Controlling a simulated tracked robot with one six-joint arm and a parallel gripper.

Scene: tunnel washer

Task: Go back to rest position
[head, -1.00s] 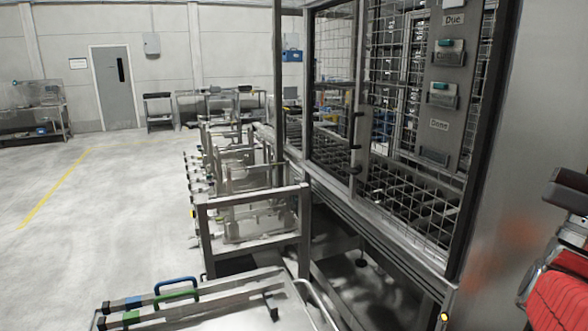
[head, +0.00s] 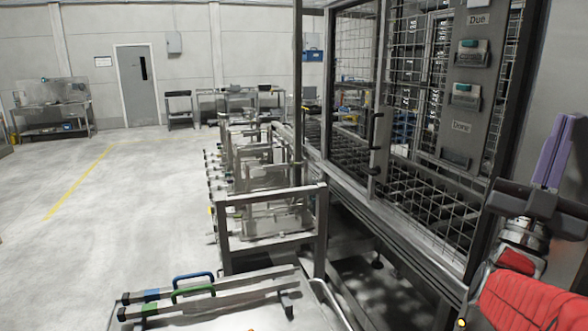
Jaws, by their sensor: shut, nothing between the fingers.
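My gripper (head: 563,122) shows at the right edge in the head view. Its purple fingers point up from a dark crossbar and are shut together with nothing between them. Below it my arm comes up under a red cover. The gripper is in front of a plain grey panel, right of the mesh cage, and appears to touch nothing.
A mesh cage (head: 376,150) with a "Due" and "Done" card board (head: 465,90) stands right of centre. A metal frame rack (head: 270,237) and a cart top with blue and green handles (head: 193,282) are in front. Open floor (head: 130,210) lies left.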

